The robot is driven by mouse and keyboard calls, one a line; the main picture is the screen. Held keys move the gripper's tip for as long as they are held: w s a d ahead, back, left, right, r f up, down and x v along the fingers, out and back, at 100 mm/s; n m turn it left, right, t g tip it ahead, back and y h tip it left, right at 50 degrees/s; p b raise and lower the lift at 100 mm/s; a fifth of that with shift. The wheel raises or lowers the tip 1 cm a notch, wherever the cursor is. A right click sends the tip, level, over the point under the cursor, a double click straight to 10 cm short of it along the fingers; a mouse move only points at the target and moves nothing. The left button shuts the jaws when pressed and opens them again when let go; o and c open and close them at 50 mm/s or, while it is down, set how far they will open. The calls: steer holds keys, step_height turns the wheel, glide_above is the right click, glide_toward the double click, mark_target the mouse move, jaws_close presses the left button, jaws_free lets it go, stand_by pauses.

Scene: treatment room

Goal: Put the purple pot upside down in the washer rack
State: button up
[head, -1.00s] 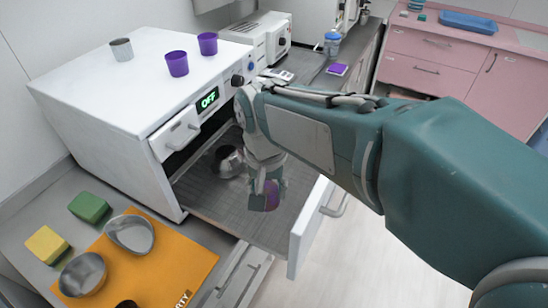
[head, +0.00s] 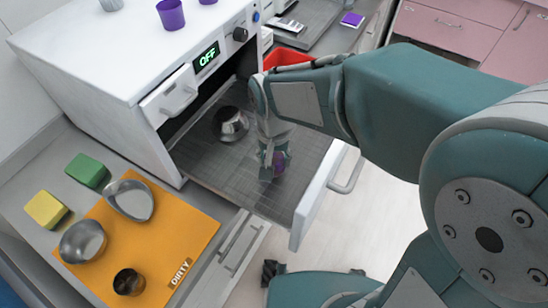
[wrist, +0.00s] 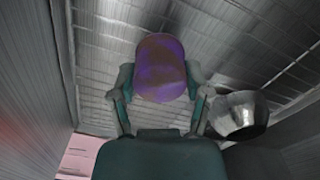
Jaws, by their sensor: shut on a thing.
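The purple pot (head: 281,163), with brownish patches, is between the fingers of my gripper (head: 271,163). In the wrist view the pot (wrist: 160,68) is held from both sides by my gripper (wrist: 160,88), over the grey mesh.
A shiny metal pot (head: 230,124) stands in the rack, left of my gripper; it also shows in the wrist view (wrist: 240,115). The open door (head: 312,207) bounds the rack's right side. An orange mat (head: 190,222) holds metal dishes. The front left of the rack is free.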

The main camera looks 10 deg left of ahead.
mark_target(275, 157)
steer(key=shift+f, duration=0.45)
steer(key=shift+f, duration=0.1)
steer(key=o, duration=0.9)
steer(key=shift+c, duration=0.2)
step_height(275, 157, up, 12)
steer(key=shift+f, duration=0.2)
steer(key=shift+r, duration=0.35)
